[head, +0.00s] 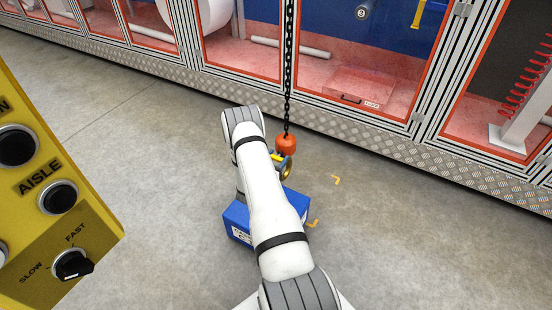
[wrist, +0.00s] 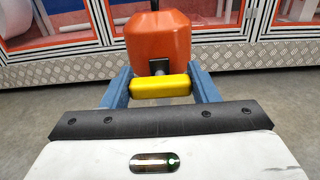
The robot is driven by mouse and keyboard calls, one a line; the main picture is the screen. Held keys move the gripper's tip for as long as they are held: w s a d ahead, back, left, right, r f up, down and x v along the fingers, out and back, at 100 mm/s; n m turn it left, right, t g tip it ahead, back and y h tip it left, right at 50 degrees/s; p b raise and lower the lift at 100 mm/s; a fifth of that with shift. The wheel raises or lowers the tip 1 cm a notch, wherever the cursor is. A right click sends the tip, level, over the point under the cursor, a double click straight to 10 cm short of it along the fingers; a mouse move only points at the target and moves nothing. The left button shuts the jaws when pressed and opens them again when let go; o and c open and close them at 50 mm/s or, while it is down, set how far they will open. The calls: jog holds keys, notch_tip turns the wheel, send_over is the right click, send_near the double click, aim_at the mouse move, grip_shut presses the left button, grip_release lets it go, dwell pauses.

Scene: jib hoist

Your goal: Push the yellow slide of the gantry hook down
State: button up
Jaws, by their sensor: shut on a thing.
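The orange hook block (head: 287,144) hangs on a black chain in the head view, just beyond my forearm. It fills the upper middle of the wrist view (wrist: 158,38). The yellow slide (wrist: 160,88) is a short horizontal bar below the block, in front of a dark stem. My gripper (wrist: 161,80) has one blue-grey finger at each end of the slide and is shut on it. In the head view my arm covers most of the gripper, and the lower part of the hook is hidden in the wrist view.
A blue box (head: 237,216) with a white label stands on the floor under my arm, partly covered. Yellow corner marks (head: 336,180) lie beside it. A yellow control panel (head: 55,200) is at the left. Glazed enclosures stand behind; the grey floor at the right is clear.

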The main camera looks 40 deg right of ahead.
jog(key=shift+f, duration=0.25)
jog(key=o, duration=1.4)
jog(key=p+v, duration=0.1)
jog(key=v, duration=0.6)
jog(key=shift+s+a+p, duration=0.15)
jog(key=shift+a+p, duration=0.2)
jog(key=shift+r, duration=0.1)
